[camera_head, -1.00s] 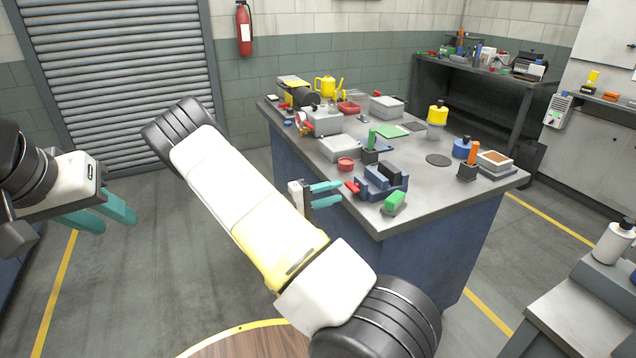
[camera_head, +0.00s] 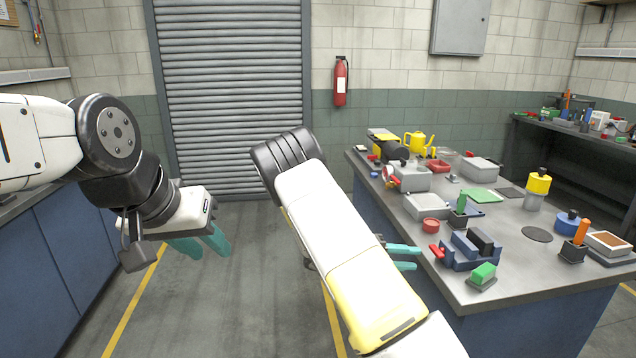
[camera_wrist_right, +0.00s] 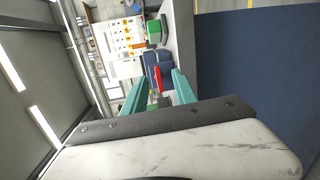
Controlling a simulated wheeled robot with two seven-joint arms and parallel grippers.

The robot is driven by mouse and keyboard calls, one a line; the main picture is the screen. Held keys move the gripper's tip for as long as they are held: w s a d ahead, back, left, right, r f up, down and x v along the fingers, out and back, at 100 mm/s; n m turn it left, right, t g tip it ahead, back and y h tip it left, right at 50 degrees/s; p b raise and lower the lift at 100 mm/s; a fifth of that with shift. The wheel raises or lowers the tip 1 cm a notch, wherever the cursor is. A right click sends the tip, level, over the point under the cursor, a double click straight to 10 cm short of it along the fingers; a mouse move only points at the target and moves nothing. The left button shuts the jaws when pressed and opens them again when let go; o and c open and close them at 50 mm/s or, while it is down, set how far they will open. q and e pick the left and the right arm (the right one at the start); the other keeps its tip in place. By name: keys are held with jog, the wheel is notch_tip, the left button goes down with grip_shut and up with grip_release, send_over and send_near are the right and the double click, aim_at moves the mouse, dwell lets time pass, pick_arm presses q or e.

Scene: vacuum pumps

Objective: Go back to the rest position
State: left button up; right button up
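My left gripper (camera_head: 201,244) hangs at the left in the head view, with teal fingers pointing down over the floor. A gap shows between its fingers and nothing is held. My right gripper (camera_head: 405,257) is partly hidden behind my right arm in the head view. Its teal fingers are apart beside the near left edge of the workbench (camera_head: 535,290). In the right wrist view the right gripper (camera_wrist_right: 168,86) also shows its fingers apart. A red handle (camera_wrist_right: 157,80) of the blue vise appears in line with the gap, further off, and does not look gripped.
The blue vise (camera_head: 470,252), a green block (camera_head: 484,273), a red round dish (camera_head: 431,225) and grey boxes crowd the bench. A blue cabinet (camera_head: 70,245) stands at the left. Floor between cabinet and bench is clear, before a roller shutter (camera_head: 235,90).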

jog(key=s+a+r+t+y, duration=0.3)
jog(key=s+a+r+y, duration=0.4)
jog(key=s+r+y, duration=0.2)
jog(key=s+a+r+t+y, duration=0.3)
jog(key=s+a+r+y, duration=0.4)
jog(key=s+r, duration=0.6)
jog(key=s+y, duration=0.1)
jog(key=y, duration=0.1)
jog(key=shift+a+r+y, duration=0.2)
jog(key=shift+a+y, duration=0.05)
jog(key=shift+y, duration=0.15)
